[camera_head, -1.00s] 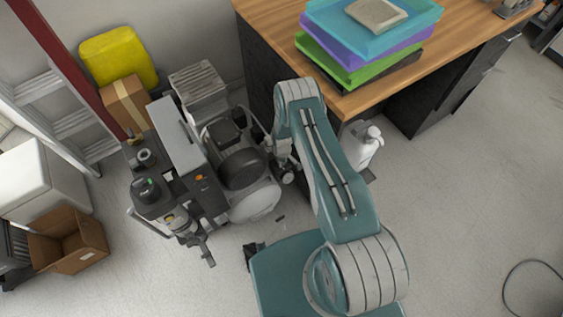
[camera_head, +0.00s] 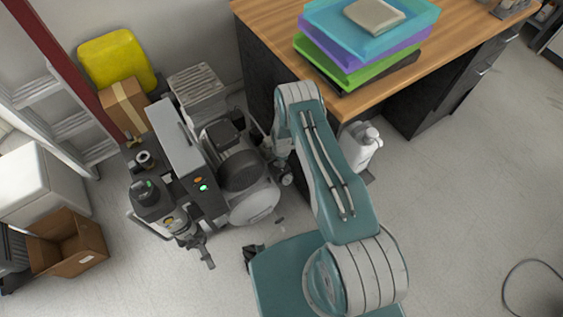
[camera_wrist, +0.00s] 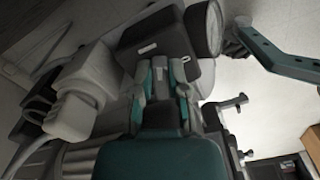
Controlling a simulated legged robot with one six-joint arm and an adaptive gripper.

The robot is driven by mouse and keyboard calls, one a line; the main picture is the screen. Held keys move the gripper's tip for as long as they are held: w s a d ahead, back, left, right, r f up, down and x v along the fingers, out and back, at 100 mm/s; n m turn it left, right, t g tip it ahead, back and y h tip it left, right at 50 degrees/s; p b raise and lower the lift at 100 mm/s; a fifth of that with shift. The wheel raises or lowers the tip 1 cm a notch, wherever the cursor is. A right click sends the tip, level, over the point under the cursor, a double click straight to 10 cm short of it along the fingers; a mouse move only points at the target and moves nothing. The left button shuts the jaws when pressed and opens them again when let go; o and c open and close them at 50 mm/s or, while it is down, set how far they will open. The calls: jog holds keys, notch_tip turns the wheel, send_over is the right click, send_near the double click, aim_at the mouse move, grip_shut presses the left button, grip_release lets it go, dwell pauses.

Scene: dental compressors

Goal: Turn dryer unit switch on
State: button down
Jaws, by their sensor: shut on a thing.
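The compressor and dryer unit (camera_head: 178,140) stands on the floor left of the desk in the head view. Its dark front panel (camera_head: 208,197) shows a lit green light (camera_head: 203,188) beside an orange one. My gripper (camera_wrist: 161,68) is in the wrist view, with its teal and grey fingers close together against the unit, below a dark box (camera_wrist: 155,38) with a white label. It is shut on a small part there, which looks like the dryer unit switch; the fingers hide most of it. In the head view my arm hides the fingertips.
A white bottle (camera_head: 362,148) is by the desk. A ladder (camera_head: 75,125), yellow container (camera_head: 117,60) and cardboard boxes (camera_head: 68,250) are at left. The floor at lower right is mostly clear.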

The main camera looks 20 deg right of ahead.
jog(key=n, duration=0.4)
jog(key=shift+w+n, duration=0.25)
jog(key=shift+n, duration=0.05)
dwell(0.5)
jog(key=c, duration=0.6)
grip_release()
jog(key=shift+f, duration=0.1)
jog(key=shift+c, duration=0.2)
notch_tip(320, 180, up, 12)
